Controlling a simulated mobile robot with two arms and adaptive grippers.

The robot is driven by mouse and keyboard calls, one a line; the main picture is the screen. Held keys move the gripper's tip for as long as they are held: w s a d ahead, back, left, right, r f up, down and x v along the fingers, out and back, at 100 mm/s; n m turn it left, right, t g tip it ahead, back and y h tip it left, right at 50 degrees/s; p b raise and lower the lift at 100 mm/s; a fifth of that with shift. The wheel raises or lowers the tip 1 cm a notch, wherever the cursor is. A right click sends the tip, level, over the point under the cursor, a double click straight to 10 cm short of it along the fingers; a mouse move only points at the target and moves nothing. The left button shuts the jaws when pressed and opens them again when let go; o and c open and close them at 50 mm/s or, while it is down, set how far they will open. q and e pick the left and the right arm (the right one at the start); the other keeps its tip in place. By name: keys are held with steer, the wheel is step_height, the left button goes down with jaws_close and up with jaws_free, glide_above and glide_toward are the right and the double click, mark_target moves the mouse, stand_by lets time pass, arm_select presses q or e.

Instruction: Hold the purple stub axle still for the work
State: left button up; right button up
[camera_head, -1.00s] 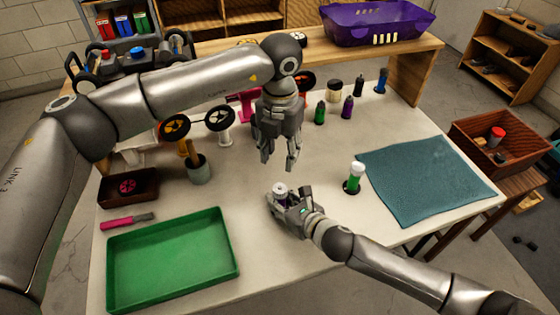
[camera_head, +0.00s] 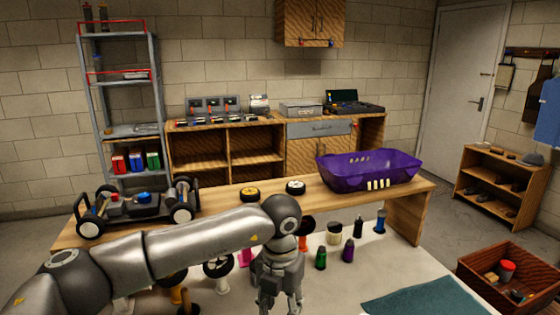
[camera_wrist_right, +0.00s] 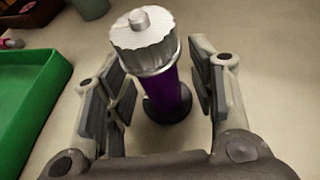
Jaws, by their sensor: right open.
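The purple stub axle (camera_wrist_right: 172,92) stands upright on the pale table in the right wrist view, with a ridged silver top and a dark round foot. My right gripper (camera_wrist_right: 160,85) is open, with one finger on each side of the axle. A gap shows between the axle and the left finger; the right finger is closer, and I cannot tell if it touches. The head view does not show this axle or my right gripper. My left gripper (camera_head: 280,298) hangs over the table at the bottom of the head view, its fingers apart and nothing seen between them.
A green tray (camera_wrist_right: 30,95) lies left of my right gripper. In the head view, green (camera_head: 321,258) and purple (camera_head: 348,250) bottles stand right of my left gripper, near a teal mat (camera_head: 420,298). A purple basket (camera_head: 368,172) and a car chassis (camera_head: 135,205) sit on the raised shelf.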

steer(key=v, duration=1)
steer(key=shift+s+d+r, duration=0.1)
steer(key=shift+s+d, duration=0.1)
steer(key=shift+s, duration=0.1)
steer(key=shift+s+d+r, duration=0.25)
steer(key=shift+s, duration=0.1)
